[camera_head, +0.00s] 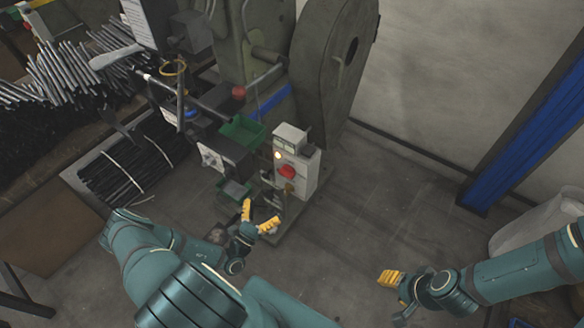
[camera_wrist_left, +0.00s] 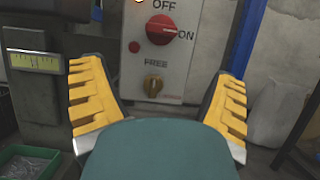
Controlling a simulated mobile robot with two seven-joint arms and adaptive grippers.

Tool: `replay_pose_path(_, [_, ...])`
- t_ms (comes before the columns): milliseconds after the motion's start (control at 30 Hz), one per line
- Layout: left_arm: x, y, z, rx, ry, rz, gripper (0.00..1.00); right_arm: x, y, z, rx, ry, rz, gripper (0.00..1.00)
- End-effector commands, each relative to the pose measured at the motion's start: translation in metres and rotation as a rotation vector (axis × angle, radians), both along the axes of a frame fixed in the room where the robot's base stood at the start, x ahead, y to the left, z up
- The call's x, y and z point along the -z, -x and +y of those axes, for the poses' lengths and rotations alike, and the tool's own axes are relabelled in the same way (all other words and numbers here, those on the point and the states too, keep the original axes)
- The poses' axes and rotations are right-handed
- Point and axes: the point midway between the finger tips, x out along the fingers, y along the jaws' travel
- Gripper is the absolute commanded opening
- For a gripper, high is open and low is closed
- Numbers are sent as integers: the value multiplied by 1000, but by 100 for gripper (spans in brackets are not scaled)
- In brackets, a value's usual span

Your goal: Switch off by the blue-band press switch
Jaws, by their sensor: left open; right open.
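The switch box (camera_head: 309,170) is grey and stands in front of the press (camera_head: 333,60), which has a blue band (camera_head: 274,100) on its frame. Its red rotary switch (camera_head: 288,171) also shows in the left wrist view (camera_wrist_left: 160,30), with its white mark toward ON on the right and OFF above. Below it is a brass-coloured knob (camera_wrist_left: 153,86) under the word FREE. My left gripper (camera_head: 257,218) is open and empty in front of the box, its fingers either side of the lower panel, apart from the red switch. My right gripper (camera_head: 391,279) is open and empty, away at the right.
A lit lamp (camera_head: 277,155) glows on the box. Green bins (camera_head: 242,131) and a red ball knob (camera_head: 238,92) are left of it. Bundles of dark rods (camera_head: 133,165) lie at the left. A blue post (camera_head: 525,135) stands at the right; the floor between is clear.

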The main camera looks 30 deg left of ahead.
Motion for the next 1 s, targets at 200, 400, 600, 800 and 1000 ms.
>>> replay_pose_path(200, [-13, -29, -3, 5, 0, -3, 87, 1, 0, 0, 0, 0, 1, 47])
replay_pose_path(400, [-28, -66, -7, 7, -1, -2, 87, 3, 0, 0, 0, 0, -1, 47])
replay_pose_path(600, [-41, -99, -9, 5, 0, -2, 87, 5, -1, 0, 1, 0, -2, 47])
replay_pose_path(800, [-49, -118, -10, 5, -1, 0, 87, 7, -1, 0, 1, 0, -3, 47])
replay_pose_path(1000, [-52, -124, -11, 5, 0, -1, 87, 7, -1, 0, 0, 0, -3, 47])
